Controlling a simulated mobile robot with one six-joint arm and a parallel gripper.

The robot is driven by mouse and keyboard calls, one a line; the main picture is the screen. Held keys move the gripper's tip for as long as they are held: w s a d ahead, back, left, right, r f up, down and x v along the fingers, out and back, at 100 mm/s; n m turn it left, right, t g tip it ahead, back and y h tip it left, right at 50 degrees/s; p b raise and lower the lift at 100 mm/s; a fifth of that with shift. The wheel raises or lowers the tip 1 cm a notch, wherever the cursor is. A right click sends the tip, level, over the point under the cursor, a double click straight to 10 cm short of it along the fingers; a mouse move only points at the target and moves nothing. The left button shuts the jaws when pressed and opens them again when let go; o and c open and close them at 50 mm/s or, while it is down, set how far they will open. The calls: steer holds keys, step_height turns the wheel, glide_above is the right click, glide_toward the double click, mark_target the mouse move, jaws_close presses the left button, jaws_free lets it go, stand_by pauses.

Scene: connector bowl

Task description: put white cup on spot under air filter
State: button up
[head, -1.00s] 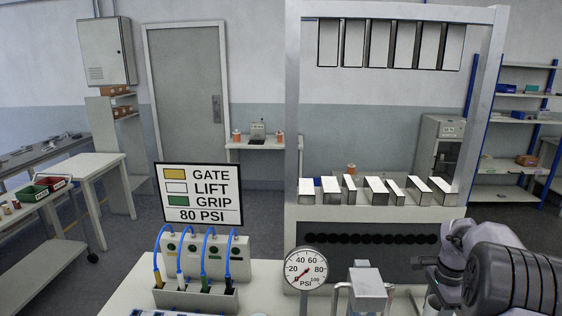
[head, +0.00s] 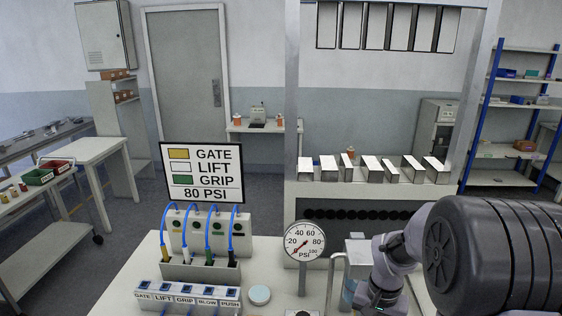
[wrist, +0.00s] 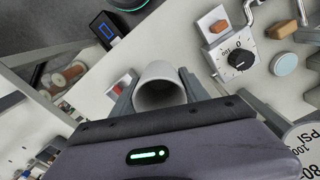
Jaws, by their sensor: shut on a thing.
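The white cup (wrist: 160,76) is between the two fingers of my gripper (wrist: 158,88) in the wrist view, with its open mouth showing. My gripper is shut on it. In the head view, my arm covers the lower right, and the cup and fingertips are hidden. The air filter (head: 357,250) stands on the bench right of the pressure gauge, partly covered by my arm. The spot under it cannot be made out.
The pressure gauge (head: 304,241) stands left of the filter. A pale blue disc (head: 260,295) lies on the bench (head: 262,257). A hose rack (head: 200,268) and labelled button row (head: 187,297) stand left. A dial block (wrist: 238,58) shows in the wrist view.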

steer(key=s+a+f+n, duration=0.1)
steer(key=s+a+n, duration=0.3)
steer(key=a+n, duration=0.3)
steer(key=shift+m, duration=0.8)
steer(key=f+b, duration=0.8)
steer(key=b, duration=0.1)
steer(key=f+b, duration=0.4)
steer(key=f, duration=0.1)
steer(key=shift+w+a+b, duration=0.25)
steer(key=shift+w+b, duration=0.05)
steer(key=shift+r, duration=0.1)
